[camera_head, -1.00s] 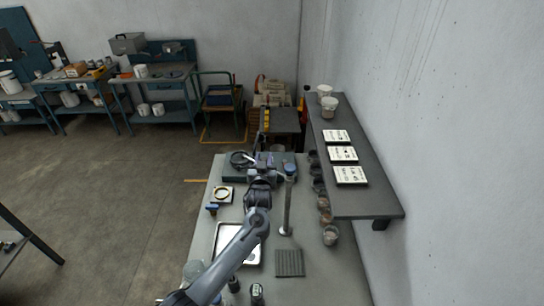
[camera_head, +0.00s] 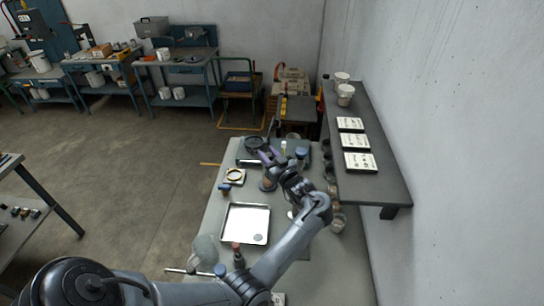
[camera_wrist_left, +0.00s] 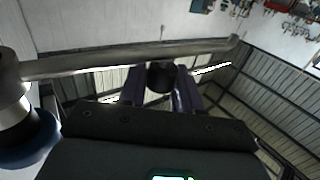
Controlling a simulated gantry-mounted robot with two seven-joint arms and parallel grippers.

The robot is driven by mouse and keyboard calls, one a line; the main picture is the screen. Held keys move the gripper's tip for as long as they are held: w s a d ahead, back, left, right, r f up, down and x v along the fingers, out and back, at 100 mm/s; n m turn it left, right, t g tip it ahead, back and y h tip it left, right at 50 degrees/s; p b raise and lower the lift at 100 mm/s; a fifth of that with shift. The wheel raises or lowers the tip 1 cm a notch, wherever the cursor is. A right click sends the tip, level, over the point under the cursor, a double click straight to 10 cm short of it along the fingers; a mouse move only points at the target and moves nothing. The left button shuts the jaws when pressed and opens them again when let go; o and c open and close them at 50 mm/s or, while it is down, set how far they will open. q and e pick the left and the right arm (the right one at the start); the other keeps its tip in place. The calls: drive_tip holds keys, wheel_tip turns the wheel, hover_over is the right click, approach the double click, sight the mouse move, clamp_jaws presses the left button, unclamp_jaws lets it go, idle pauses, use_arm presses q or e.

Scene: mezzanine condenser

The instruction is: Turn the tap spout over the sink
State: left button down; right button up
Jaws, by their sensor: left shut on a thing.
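In the left wrist view the long grey spout (camera_wrist_left: 110,62) runs across the picture from the post's head at the left, above a blue collar. My left gripper (camera_head: 269,157) is beyond the sink. In the left wrist view its purple fingers (camera_wrist_left: 160,88) flank a dark round piece under the spout. My right gripper is out of view.
A wall shelf (camera_head: 392,185) with white cards and pots overhangs the bench on the right. A glass jar (camera_head: 205,250) and a small bottle (camera_head: 238,257) stand on the near side of the sink. A square pale item (camera_head: 235,177) lies beyond it.

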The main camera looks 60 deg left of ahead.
use_arm(q)
drive_tip(key=shift+s+d+g, duration=0.1)
drive_tip(key=shift+g, duration=0.2)
drive_tip(key=c, duration=0.9)
unclamp_jaws()
drive_tip(key=shift+d+b, duration=1.35)
drive_tip(key=shift+d, duration=4.05)
drive_tip(key=shift+c, duration=0.2)
